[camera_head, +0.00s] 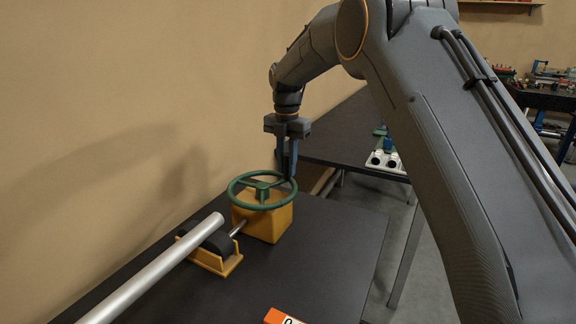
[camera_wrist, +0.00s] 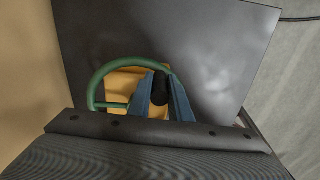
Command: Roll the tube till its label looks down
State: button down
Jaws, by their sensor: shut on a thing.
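The tube (camera_head: 158,266) is a long silver cylinder lying along the left side of the dark table, its far end over a black roller (camera_head: 216,243) in a yellow cradle. No label shows on its visible side. A green handwheel (camera_head: 243,202) lies flat on top of a yellow block (camera_head: 262,225), with a short shaft towards the roller. My gripper (camera_head: 288,172) points down at the wheel's far right rim. In the wrist view, its blue fingers (camera_wrist: 161,101) are shut on the wheel's black knob (camera_wrist: 160,84). The green rim (camera_wrist: 97,80) curves to the left.
The dark table (camera_head: 325,250) is clear to the right of the block. An orange piece (camera_head: 277,317) with a white marking shows at the bottom edge. A wall stands close on the left. Another table with white-ended items (camera_head: 383,160) is behind.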

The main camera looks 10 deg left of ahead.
jog(key=shift+a, duration=0.25)
jog(key=c, duration=1.6)
grip_release()
jog(key=shift+s+a, duration=0.1)
jog(key=shift+s, duration=0.05)
jog(key=shift+c, duration=0.2)
jog(key=shift+d, duration=0.25)
jog(key=shift+r+b, duration=1.1)
jog(key=shift+r, duration=2.85)
jog(key=shift+d, duration=0.15)
